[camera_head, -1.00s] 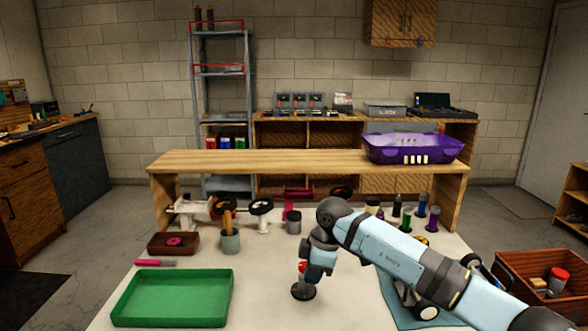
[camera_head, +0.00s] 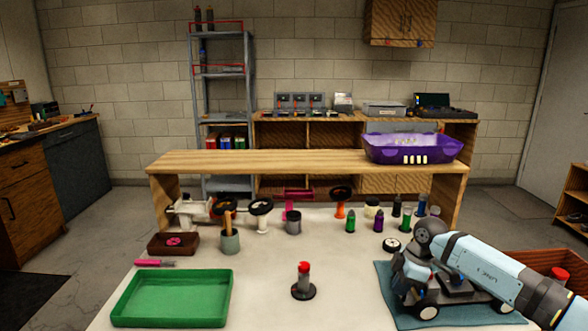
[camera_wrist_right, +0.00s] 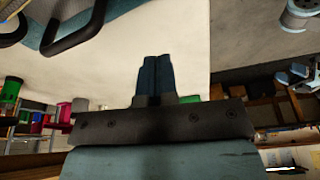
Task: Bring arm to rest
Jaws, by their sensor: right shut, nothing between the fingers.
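My right arm comes in from the right in the head view. Its light-blue forearm (camera_head: 482,262) reaches over the blue mat (camera_head: 384,275) at the table's right. My right gripper (camera_wrist_right: 157,78) shows in the right wrist view with its two dark fingers pressed together and empty. In the head view its fingertips cannot be made out clearly near the car. The racecar (camera_head: 428,311) stands on the mat, partly covered by the arm. My left gripper is in neither view.
A red-capped dark piece (camera_head: 303,283) stands upright on the white table. A green tray (camera_head: 225,300) lies at the front left. Several small bottles (camera_head: 378,220) and wheels stand along the back, before a wooden shelf (camera_head: 300,162) with a purple basket (camera_head: 412,157).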

